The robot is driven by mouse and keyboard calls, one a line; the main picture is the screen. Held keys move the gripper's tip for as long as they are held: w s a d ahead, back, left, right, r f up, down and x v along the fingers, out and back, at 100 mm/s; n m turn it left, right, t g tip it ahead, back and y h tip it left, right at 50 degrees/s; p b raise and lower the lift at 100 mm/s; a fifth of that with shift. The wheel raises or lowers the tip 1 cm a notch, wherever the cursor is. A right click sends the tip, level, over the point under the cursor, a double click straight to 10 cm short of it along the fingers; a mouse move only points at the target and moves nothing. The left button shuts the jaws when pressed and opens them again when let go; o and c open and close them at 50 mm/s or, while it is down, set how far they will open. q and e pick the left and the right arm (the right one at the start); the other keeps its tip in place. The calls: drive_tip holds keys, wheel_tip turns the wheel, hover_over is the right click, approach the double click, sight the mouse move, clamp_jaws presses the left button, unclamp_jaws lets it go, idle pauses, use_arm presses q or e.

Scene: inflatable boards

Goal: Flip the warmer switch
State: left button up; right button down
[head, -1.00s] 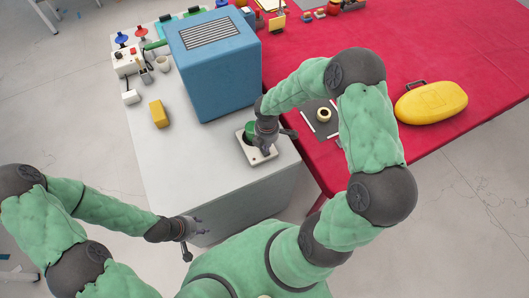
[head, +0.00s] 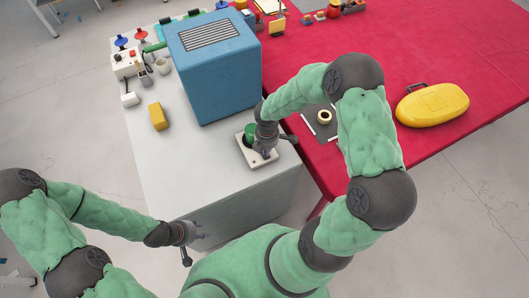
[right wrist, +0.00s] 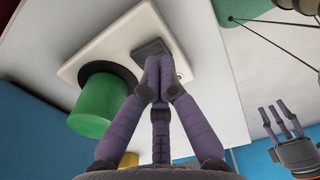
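The warmer (head: 243,153) is a white plate on the grey table's near right corner. A green cylinder (right wrist: 99,107) stands on its dark round ring. The warmer's dark switch (right wrist: 150,48) shows in the right wrist view, partly hidden by my fingers. My right gripper (right wrist: 157,66) has its fingers brought together, with nothing visible between them. Their tips overlap the switch; I cannot tell whether they press it. In the head view the right gripper (head: 266,150) hides the switch. My left gripper (head: 192,244) is off the table's near edge, fingers apart and empty.
A large blue box (head: 215,70) stands behind the warmer. A yellow block (head: 158,116) and a power strip (head: 127,63) lie to the left. A red table (head: 450,60) adjoins on the right, with a yellow case (head: 432,104). The grey table's front left is clear.

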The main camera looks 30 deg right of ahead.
drive_tip(key=shift+f+b, duration=0.95)
drive_tip(key=shift+f, duration=0.25)
idle(1.3)
drive_tip(key=shift+r, duration=0.1)
drive_tip(key=shift+r+p, duration=3)
drive_tip(key=shift+r, duration=0.45)
